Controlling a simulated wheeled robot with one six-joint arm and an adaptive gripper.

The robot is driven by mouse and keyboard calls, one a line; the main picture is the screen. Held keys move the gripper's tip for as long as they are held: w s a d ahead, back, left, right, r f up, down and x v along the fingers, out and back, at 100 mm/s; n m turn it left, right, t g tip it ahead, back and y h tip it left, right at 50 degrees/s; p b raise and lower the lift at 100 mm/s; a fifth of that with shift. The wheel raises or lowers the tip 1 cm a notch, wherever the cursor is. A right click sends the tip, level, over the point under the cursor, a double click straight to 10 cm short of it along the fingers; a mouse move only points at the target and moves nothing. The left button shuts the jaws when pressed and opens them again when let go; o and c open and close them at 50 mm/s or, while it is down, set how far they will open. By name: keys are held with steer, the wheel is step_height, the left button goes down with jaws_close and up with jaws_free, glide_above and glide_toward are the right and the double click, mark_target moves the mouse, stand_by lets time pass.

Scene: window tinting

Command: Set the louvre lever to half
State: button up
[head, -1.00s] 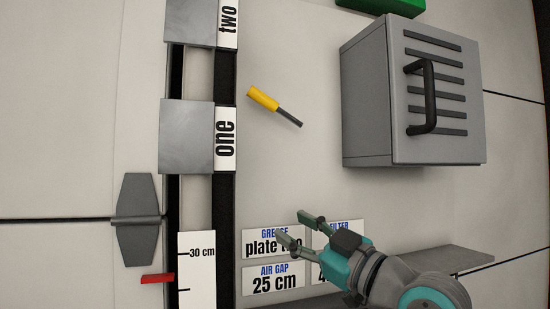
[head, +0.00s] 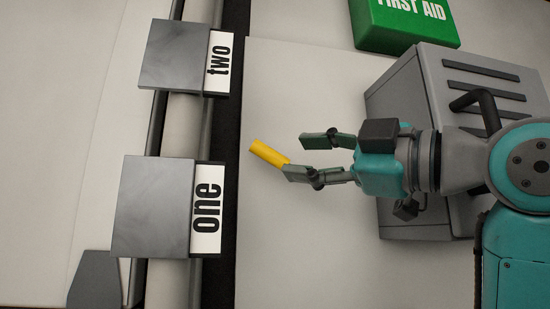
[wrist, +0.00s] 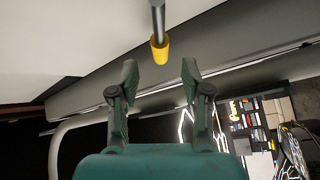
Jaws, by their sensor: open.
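The lever has a yellow grip (head: 268,153) that slants up and to the left in the head view. Its lower right end is hidden behind my gripper's lower finger. In the wrist view the lever (wrist: 160,50) shows its yellow end ahead of the fingertips, with a grey rod running up out of the picture. My gripper (head: 306,157) is open, with nothing between its fingers. In the wrist view my gripper (wrist: 160,70) has its two fingers on either side of the line to the yellow end. I cannot tell whether a finger touches it.
A grey slotted box (head: 420,90) with a black handle stands behind my arm at right. A green first aid box (head: 405,22) is above it. Grey blocks labelled two (head: 187,55) and one (head: 152,205) sit on the rail at left. The pale panel below the lever is clear.

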mark_target(278, 157)
steer(key=x, duration=0.6)
steer(key=shift+w+a, duration=0.15)
steer(key=shift+a, duration=0.1)
steer(key=shift+c, duration=0.2)
jaws_close()
